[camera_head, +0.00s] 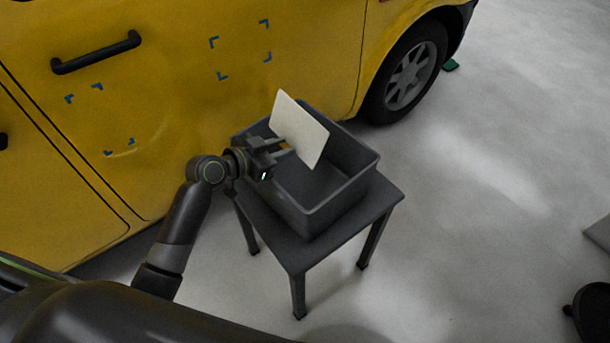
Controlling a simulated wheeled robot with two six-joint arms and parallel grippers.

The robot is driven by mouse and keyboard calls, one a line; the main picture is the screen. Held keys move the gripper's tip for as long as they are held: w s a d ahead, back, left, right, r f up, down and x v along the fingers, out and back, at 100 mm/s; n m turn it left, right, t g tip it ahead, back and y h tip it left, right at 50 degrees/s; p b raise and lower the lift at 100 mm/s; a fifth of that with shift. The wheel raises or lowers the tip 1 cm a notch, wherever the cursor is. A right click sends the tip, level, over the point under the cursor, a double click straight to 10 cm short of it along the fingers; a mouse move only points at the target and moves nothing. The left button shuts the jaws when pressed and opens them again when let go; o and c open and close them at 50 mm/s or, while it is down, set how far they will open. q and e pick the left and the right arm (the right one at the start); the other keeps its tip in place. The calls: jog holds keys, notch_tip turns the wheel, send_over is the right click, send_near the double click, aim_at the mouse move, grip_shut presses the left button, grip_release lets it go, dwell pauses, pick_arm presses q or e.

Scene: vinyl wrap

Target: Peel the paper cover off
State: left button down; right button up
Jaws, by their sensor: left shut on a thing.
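A pale rectangular sheet (300,129) is held tilted above the grey bin. It looks like the paper cover, but I cannot tell whether anything else is layered with it. My left gripper (285,149) is shut on its lower left edge, over the bin's near left side. The fingertips are partly hidden by the sheet. My right gripper is not in view.
The open grey bin (345,192) stands on a small dark table (290,252). A yellow van (165,60) is close behind, with blue corner marks (241,50) on its side and a black handle (96,53).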

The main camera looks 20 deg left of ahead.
pick_arm(q)
jog(key=c, duration=1.1)
grip_release()
jog(key=shift+s, duration=0.1)
jog(key=v, duration=1.7)
jog(key=shift+a+r, duration=0.1)
jog(key=shift+r, duration=0.05)
